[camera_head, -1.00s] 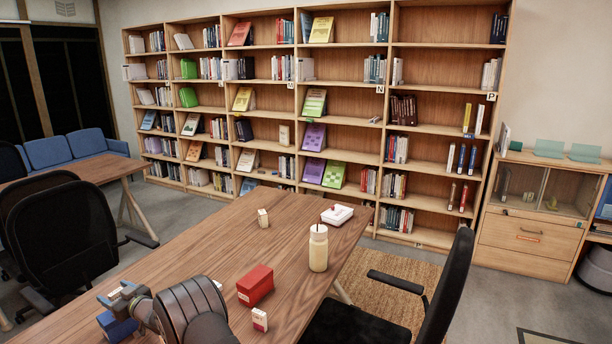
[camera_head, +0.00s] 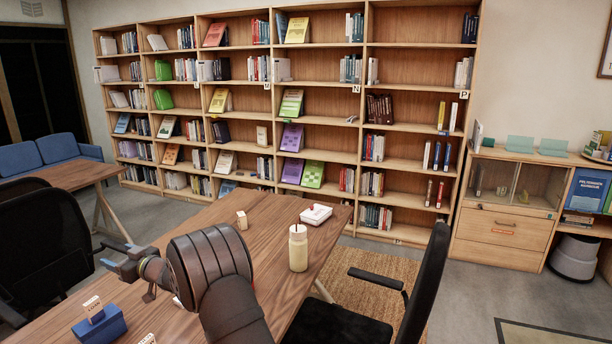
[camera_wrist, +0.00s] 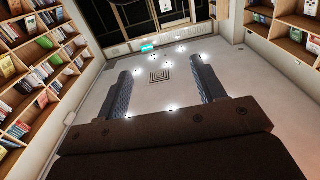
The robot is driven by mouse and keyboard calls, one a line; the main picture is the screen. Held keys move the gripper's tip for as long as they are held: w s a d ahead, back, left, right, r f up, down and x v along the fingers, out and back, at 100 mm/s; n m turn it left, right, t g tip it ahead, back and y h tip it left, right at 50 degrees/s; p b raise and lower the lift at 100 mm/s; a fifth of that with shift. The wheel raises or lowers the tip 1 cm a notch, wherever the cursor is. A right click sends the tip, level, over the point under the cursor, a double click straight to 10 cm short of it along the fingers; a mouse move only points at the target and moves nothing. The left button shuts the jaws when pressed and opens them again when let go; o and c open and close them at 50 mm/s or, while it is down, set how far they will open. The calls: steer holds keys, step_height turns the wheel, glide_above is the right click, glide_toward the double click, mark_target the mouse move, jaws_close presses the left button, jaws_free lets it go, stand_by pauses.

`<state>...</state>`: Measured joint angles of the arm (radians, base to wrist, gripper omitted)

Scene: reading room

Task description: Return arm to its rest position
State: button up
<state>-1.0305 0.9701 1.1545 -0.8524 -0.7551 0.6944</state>
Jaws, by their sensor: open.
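My arm rises from the bottom of the head view over the near part of the wooden table (camera_head: 262,215). My gripper (camera_head: 112,256) points left above the table, clear of everything on it. In the wrist view my gripper (camera_wrist: 160,78) has its two fingers wide apart with nothing between them. It looks out over the room and shelves rather than at the tabletop.
A blue box (camera_head: 100,328) with a small pale block (camera_head: 93,309) on top stands below my gripper. A cream bottle (camera_head: 298,250), a small wooden block (camera_head: 242,220) and a white tray (camera_head: 316,214) stand farther right. A black chair (camera_head: 424,285) is at right.

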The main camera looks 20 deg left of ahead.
step_height(320, 180, up, 17)
steer(key=w+d+m+t, duration=0.1)
steer(key=w+d+t, duration=0.1)
steer(key=w+d, duration=0.3)
steer(key=w, duration=0.4)
steer(key=shift+m+t, duration=0.3)
